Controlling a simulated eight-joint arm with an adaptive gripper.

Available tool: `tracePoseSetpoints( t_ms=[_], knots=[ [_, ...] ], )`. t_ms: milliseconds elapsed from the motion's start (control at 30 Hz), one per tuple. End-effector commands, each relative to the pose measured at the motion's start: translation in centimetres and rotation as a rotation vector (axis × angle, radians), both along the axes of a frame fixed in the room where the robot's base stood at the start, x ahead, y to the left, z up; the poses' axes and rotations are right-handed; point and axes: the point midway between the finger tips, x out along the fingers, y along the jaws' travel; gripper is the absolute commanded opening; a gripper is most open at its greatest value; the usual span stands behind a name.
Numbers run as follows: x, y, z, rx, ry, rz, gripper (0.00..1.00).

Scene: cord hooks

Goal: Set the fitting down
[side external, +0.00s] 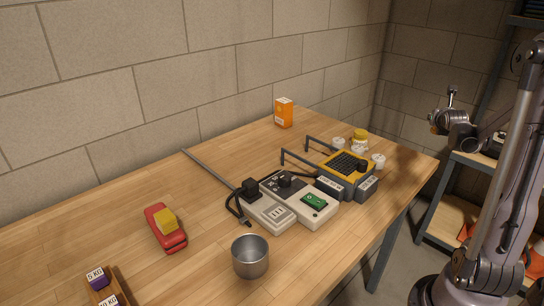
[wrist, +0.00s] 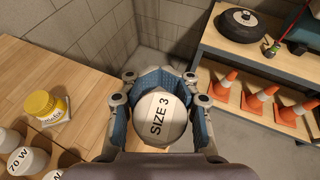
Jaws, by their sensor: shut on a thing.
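A white round fitting marked "SIZE 3" (wrist: 160,120) fills the middle of the wrist view. My gripper (wrist: 161,82) is shut on it, with blue pads around its sides. In the side external view my gripper (side external: 450,120) is raised beyond the right end of the wooden table (side external: 110,220), apart from it. The fitting cannot be made out clearly in that view.
Near the table's right end stand a yellow-lidded jar (side external: 360,136) and several white pieces (side external: 378,160), some marked in watts. A yellow-and-grey device (side external: 347,168) is beside them. A shelf (wrist: 240,70) holds orange cones (wrist: 259,96) and a wheel (wrist: 241,20).

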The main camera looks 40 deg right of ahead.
Motion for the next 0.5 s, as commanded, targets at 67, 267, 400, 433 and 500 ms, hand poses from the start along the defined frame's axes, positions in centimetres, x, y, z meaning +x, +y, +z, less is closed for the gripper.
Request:
tracePoseSetpoints(
  t_ms=[67,267,400,433,500],
  knots=[
    [0.0,0.0,1.0,-0.001,0.000,0.000,0.00],
    [2.9,0.9,0.8,-0.001,0.002,0.028,0.00],
    [5.9,1.9,0.0,-0.001,0.001,0.048,0.00],
    [6.6,2.2,-0.2,-0.001,0.002,0.053,0.00],
    [8.3,3.0,-0.7,0.000,0.001,0.063,0.00]
  ],
)
